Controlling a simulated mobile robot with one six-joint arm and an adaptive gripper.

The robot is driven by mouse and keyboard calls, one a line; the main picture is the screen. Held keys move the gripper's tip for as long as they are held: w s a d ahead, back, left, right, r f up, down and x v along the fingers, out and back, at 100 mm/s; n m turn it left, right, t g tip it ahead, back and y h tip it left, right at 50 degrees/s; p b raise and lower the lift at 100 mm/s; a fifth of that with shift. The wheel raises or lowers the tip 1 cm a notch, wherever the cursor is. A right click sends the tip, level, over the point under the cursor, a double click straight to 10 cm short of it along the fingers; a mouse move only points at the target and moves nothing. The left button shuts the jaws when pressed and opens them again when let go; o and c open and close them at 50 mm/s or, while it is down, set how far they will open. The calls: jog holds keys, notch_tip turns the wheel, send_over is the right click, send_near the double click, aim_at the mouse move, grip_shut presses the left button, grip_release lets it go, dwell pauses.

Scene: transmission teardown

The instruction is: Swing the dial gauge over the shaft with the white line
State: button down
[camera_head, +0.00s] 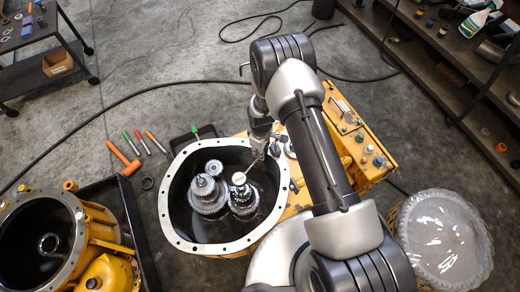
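Inside the open round transmission housing (171,219) stand geared shafts. The left gear shaft (206,192) and the right gear shaft (243,203) stand close together, with a smaller gear (214,168) behind. A pale round face (238,178) shows at the top of the right shaft; I cannot tell whether it is a shaft end or a dial, and no white line can be made out. A small pale round part (290,150) by the housing's right rim may be the dial gauge. My gripper (258,156) points down over the housing's upper right, and its fingers are too small to read.
A yellow machine block (345,110) adjoins the housing at right. A second yellow housing (88,220) stands at left. An orange mallet (124,160) and several coloured-handled tools lie on the floor behind. A plastic-covered round container (445,240) is at lower right.

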jog(key=shift+s+d, duration=0.15)
jog(key=shift+s, duration=0.05)
jog(key=c, duration=1.4)
grip_release()
jog(key=shift+w, duration=0.1)
jog(key=shift+r, duration=0.1)
jog(key=shift+r, duration=0.4)
notch_tip(320, 180, up, 11)
